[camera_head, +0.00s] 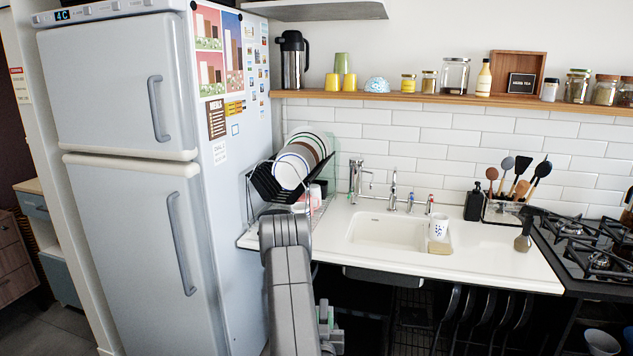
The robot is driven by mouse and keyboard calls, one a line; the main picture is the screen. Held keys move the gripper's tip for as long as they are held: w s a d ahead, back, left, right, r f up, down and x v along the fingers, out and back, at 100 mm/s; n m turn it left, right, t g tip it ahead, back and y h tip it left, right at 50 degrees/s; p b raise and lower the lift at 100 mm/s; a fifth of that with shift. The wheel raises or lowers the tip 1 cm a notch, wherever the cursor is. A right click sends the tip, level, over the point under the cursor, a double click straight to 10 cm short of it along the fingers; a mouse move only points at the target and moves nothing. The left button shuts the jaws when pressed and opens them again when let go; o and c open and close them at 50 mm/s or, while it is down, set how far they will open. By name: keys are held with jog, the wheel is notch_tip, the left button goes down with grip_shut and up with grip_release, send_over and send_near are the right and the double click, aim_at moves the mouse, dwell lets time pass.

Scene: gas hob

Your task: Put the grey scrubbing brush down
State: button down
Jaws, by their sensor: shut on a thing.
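My grey arm (287,270) rises from the bottom edge in front of the counter's left end, and its lower part leaves the picture. Grey and greenish parts (328,328) show beside it, low down, too small and partly covered to make out. The fingertips of my gripper do not show. No grey scrubbing brush can be made out for certain. A grey-brown flared tool (523,240) with a dark handle stands at the counter's right end by the hob; I cannot tell whether it is a brush.
The white counter (490,262) has a sink (385,232), with a patterned cup (439,228) and tan sponge (438,248) at its right. A dish rack (268,185) stands left, a utensil holder (503,210) at the back right. A fridge (130,200) bounds the left.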

notch_tip(320, 180, up, 9)
jog(key=s+a+p, duration=0.2)
jog(key=p, duration=0.2)
jog(key=s+f, duration=0.5)
jog(key=f, duration=0.1)
jog(key=shift+s+f+y, duration=0.15)
jog(key=shift+f+y, duration=0.05)
jog(key=shift+y, duration=0.1)
